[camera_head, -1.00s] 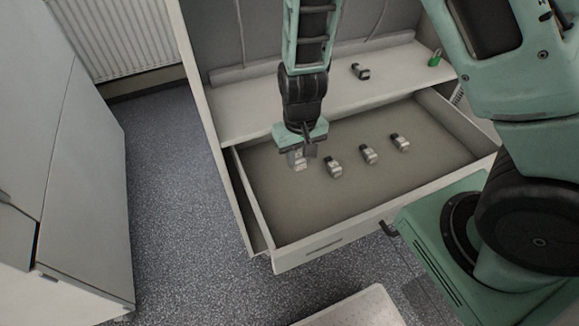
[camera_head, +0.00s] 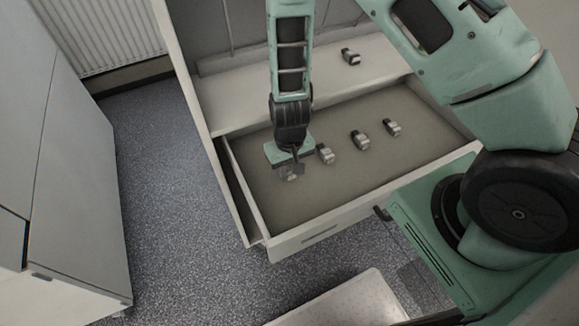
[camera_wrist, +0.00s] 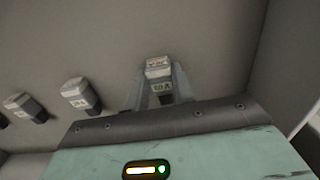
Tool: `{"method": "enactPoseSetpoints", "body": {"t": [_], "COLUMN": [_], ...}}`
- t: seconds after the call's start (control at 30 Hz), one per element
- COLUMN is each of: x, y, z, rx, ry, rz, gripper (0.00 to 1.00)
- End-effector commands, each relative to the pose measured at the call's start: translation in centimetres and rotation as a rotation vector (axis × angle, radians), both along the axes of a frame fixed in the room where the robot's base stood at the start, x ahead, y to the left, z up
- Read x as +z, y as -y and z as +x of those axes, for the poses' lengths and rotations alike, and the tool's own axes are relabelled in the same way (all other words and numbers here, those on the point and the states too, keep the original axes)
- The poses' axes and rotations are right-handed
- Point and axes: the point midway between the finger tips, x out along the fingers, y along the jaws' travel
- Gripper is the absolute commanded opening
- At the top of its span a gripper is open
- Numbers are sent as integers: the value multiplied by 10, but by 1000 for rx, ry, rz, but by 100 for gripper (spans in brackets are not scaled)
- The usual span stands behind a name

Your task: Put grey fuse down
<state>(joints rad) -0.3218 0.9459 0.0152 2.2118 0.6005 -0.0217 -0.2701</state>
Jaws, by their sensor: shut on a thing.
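My gripper (camera_head: 291,170) is inside the open drawer (camera_head: 305,228), near its left end, pointing down. It is shut on a grey fuse (camera_wrist: 159,77), which shows between the fingers in the wrist view with a light label and dark lettering. In the head view that fuse is mostly covered by my gripper. Whether the held fuse touches the drawer floor I cannot tell. Several similar fuses stand in a row to the right, the nearest one (camera_head: 326,154) close beside my gripper.
Two more fuses, a middle one (camera_head: 360,141) and a right one (camera_head: 392,127), stand in the drawer. A dark fuse-like piece (camera_head: 351,57) lies on the shelf (camera_head: 240,98) behind. The drawer's front half is bare. A grey cabinet (camera_head: 75,190) stands at left.

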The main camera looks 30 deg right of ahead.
Motion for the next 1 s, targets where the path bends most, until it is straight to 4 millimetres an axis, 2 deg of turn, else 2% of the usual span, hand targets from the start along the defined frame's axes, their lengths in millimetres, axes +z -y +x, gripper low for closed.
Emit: {"method": "enactPoseSetpoints", "body": {"t": [0.13,0.17,0.2,0.23,0.47,0.63,0.77,1.0], "x": [-4,-3,-3,-3,-3,6,25,75], "y": [0,0,0,0,0,0,-1,-1], "z": [0,0,0,0,0,0,1,1], "rx": [0,0,0,0,0,1,2,3], "ry": [0,0,0,0,0,2,5,5], "rz": [0,0,0,0,0,0,1,1], "gripper": [1,30,41,46,46,46,46,46]}}
